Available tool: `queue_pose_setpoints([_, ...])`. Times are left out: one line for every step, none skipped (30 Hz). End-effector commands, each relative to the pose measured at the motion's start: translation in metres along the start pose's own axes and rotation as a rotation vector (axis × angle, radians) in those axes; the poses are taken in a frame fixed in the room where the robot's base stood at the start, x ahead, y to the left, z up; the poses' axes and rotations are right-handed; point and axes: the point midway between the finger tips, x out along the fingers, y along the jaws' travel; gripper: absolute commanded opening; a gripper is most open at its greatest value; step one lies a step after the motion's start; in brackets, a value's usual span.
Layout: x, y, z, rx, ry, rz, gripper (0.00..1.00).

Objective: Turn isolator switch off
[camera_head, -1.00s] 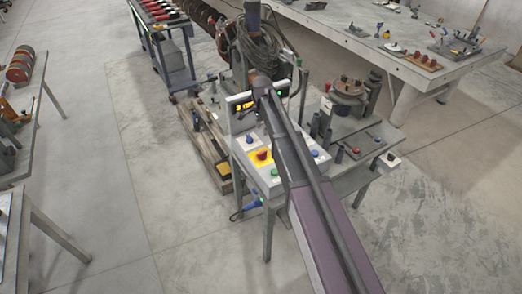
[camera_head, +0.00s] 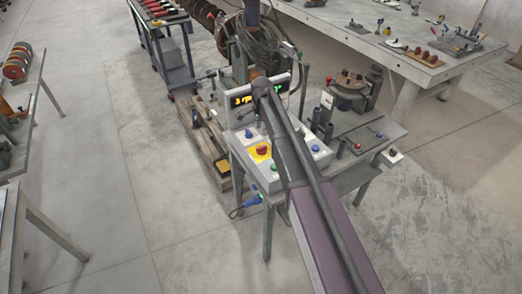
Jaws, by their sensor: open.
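A grey control console (camera_head: 268,178) stands on a metal bench below the middle of the view. It carries a red mushroom button on a yellow plate (camera_head: 262,150), a blue knob (camera_head: 249,133), a green button (camera_head: 274,168) and another blue control (camera_head: 315,148). A small pale box with a dark knob (camera_head: 391,154) is at the bench's right edge. I cannot tell for sure which control is the isolator switch. My arm reaches from the bottom right over the console to a joint above its display (camera_head: 242,101). My gripper's fingers are not discernible; the arm and dark machinery hide that area.
A blue plug and cable (camera_head: 248,203) hang at the console's front left. A pallet (camera_head: 208,150) lies left of the bench. A tool cart (camera_head: 170,50) stands behind it. A long workbench (camera_head: 400,55) is at the back right. Floor is open at left and right.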

Motion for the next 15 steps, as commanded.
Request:
queue_pose_setpoints([0.008, 0.000, 0.000, 0.000, 0.000, 0.000, 0.57])
queue_pose_setpoints([0.010, 0.000, 0.000, 0.000, 0.000, 0.000, 0.57])
queue_pose_setpoints([0.013, 0.000, 0.000, 0.000, 0.000, 0.000, 0.57])
queue_pose_setpoints([0.015, 0.000, 0.000, 0.000, 0.000, 0.000, 0.57])
queue_pose_setpoints([0.018, 0.000, 0.000, 0.000, 0.000, 0.000, 0.57])
queue_pose_setpoints([0.021, 0.000, 0.000, 0.000, 0.000, 0.000, 0.57])
queue_pose_setpoints([0.023, 0.000, 0.000, 0.000, 0.000, 0.000, 0.57])
queue_pose_setpoints([0.025, 0.000, 0.000, 0.000, 0.000, 0.000, 0.57])
queue_pose_setpoints([0.028, 0.000, 0.000, 0.000, 0.000, 0.000, 0.57])
queue_pose_setpoints([0.030, 0.000, 0.000, -0.001, 0.000, 0.000, 0.57])
queue_pose_setpoints([0.033, 0.000, 0.000, -0.001, 0.000, 0.000, 0.57])
queue_pose_setpoints([0.036, 0.000, 0.000, -0.001, 0.000, 0.000, 0.57])
queue_pose_setpoints([0.038, 0.000, 0.000, -0.001, 0.000, 0.000, 0.57])
queue_pose_setpoints([0.040, 0.000, 0.000, -0.001, 0.000, 0.000, 0.57])
queue_pose_setpoints([0.043, 0.000, 0.001, -0.001, 0.000, 0.000, 0.57])
